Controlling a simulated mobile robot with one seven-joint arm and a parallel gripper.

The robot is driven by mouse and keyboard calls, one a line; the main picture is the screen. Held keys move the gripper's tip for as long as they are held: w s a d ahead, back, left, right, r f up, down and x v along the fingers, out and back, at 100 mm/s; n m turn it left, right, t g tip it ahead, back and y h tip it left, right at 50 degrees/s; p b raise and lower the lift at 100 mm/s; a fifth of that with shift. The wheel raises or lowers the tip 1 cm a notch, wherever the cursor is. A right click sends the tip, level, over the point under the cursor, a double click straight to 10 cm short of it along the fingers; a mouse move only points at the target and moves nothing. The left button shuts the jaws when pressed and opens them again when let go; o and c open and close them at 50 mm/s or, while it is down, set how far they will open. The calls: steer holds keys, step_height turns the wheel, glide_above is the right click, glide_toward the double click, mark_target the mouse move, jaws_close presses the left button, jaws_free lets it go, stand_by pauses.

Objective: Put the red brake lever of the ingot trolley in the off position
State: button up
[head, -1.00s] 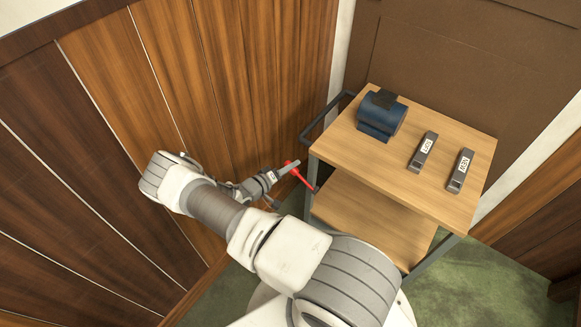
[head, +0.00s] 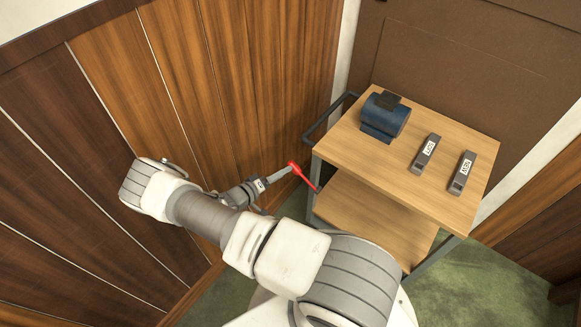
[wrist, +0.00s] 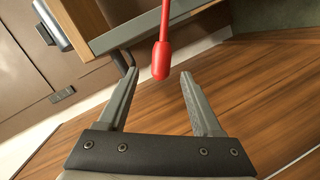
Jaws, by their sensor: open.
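The red brake lever (head: 302,176) sticks out from the left side of the wooden trolley (head: 349,205), slanting up and left. In the wrist view the lever's thick rounded end (wrist: 161,60) points down to just ahead of the gap between my fingers. My gripper (wrist: 159,88) is open, with nothing between its fingers there. In the head view my gripper (head: 290,170) reaches from the left, its fingertips close to the lever's upper end. I cannot tell whether they touch. The lever's lower mount is hard to make out.
A blue machine (head: 385,116) and two dark labelled blocks (head: 426,151) (head: 462,173) sit on the trolley's top. A dark push handle (head: 330,118) juts from its left end. A wood-panelled wall (head: 230,80) stands close behind my arm. Green carpet (head: 460,275) is free at the lower right.

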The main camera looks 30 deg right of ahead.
steer(key=p+v, duration=0.1)
steer(key=v, duration=1)
